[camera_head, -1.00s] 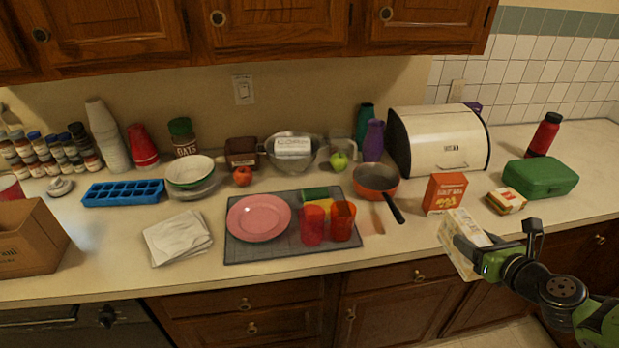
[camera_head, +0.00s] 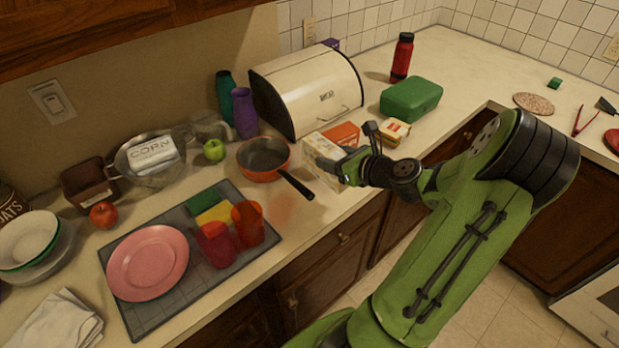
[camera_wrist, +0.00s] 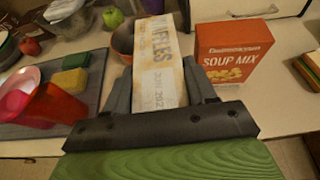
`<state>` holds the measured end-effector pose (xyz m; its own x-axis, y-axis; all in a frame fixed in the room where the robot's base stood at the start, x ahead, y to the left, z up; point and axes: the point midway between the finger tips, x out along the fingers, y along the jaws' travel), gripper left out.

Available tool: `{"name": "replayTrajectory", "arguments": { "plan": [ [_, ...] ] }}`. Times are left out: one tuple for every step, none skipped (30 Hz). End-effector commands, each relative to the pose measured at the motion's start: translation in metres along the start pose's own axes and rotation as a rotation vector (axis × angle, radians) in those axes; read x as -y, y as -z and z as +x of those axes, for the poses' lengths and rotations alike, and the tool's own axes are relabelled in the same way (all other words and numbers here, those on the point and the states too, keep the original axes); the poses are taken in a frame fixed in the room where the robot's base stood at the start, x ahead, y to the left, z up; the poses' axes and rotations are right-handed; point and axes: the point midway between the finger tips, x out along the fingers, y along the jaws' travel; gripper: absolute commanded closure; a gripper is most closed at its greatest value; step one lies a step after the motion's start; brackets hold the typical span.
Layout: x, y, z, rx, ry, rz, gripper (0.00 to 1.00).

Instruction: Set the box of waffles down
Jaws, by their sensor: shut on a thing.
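The box of waffles (camera_wrist: 157,68) is a pale cream and yellowish carton with "WAFFLES" lettering partly visible in the wrist view. My gripper (camera_wrist: 160,95) is shut on it, with one dark finger on each side. In the head view the box (camera_head: 322,165) is near the counter's front edge, in front of the orange soup mix box, and my gripper (camera_head: 345,165) reaches it from the right. The box's lower end is hard to see, so I cannot tell whether it touches the counter (camera_head: 330,208).
The soup mix box (camera_wrist: 233,55) stands close to the right. An orange pan (camera_head: 262,172) with a dark handle is to the left. A sandwich (camera_head: 393,133) and green case (camera_head: 410,99) lie to the right, and a bread box (camera_head: 300,85) behind. Red cups (camera_head: 216,245) stand left.

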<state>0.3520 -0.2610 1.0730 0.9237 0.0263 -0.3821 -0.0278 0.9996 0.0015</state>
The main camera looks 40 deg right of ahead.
Motion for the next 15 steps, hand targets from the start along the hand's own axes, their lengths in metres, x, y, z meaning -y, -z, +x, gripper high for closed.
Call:
{"name": "replayTrajectory", "arguments": {
  "plan": [
    [0.0, 0.018, 0.007, 0.002, -0.003, 0.006, 0.87],
    [0.0, 0.024, 0.01, 0.001, -0.003, 0.006, 0.87],
    [0.0, 0.03, 0.013, 0.001, -0.001, 0.004, 0.87],
    [0.0, 0.034, 0.014, 0.002, -0.001, 0.004, 0.87],
    [0.0, 0.037, 0.015, 0.002, -0.001, 0.002, 0.87],
    [0.0, 0.04, 0.017, 0.002, -0.001, 0.002, 0.87],
    [0.0, 0.044, 0.019, 0.002, -0.002, 0.003, 0.87],
    [0.0, 0.048, 0.02, 0.002, -0.002, 0.003, 0.87],
    [0.0, 0.055, 0.023, 0.002, -0.001, 0.003, 0.87],
    [0.0, 0.061, 0.026, 0.001, -0.001, 0.005, 0.87],
    [0.0, 0.067, 0.028, 0.001, -0.001, 0.003, 0.87],
    [0.0, 0.072, 0.03, 0.001, -0.002, 0.004, 0.87],
    [0.0, 0.073, 0.03, 0.001, -0.001, 0.002, 0.87],
    [0.0, 0.073, 0.03, 0.001, 0.0, 0.0, 0.87],
    [0.0, 0.072, 0.03, 0.001, 0.0, -0.001, 0.87]
  ]
}}
